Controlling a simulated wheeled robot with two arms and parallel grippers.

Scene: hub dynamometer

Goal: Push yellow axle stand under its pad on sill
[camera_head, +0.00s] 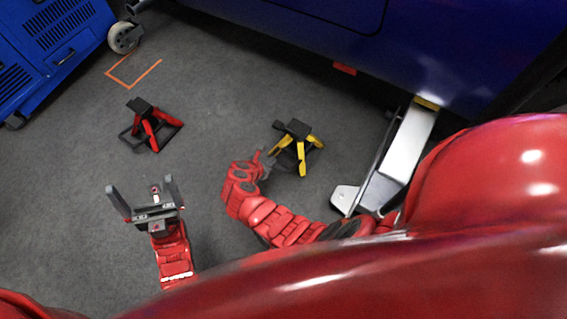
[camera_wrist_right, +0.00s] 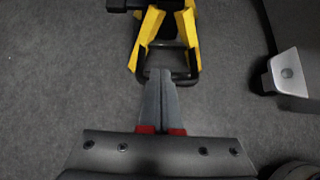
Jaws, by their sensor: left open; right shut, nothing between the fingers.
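The yellow axle stand (camera_head: 301,147), yellow legs with a black top and base frame, stands upright on the grey floor right of centre. My right gripper (camera_head: 258,155) is shut and empty, its fingertips close to the stand's near left side. In the right wrist view the shut fingers (camera_wrist_right: 160,72) point at the black base bar of the yellow stand (camera_wrist_right: 151,28); I cannot tell whether they touch. A red pad (camera_head: 344,68) shows at the lower edge of the blue car (camera_head: 300,30), beyond the stand. My left gripper (camera_head: 146,198) is open and empty above the floor at the left.
A red axle stand (camera_head: 152,128) stands at the left, near an orange floor marking (camera_head: 133,82). A silver jack (camera_head: 408,140) lies right of the yellow stand. A blue wheeled cabinet (camera_head: 60,35) is at the upper left. Floor between the yellow stand and the car is clear.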

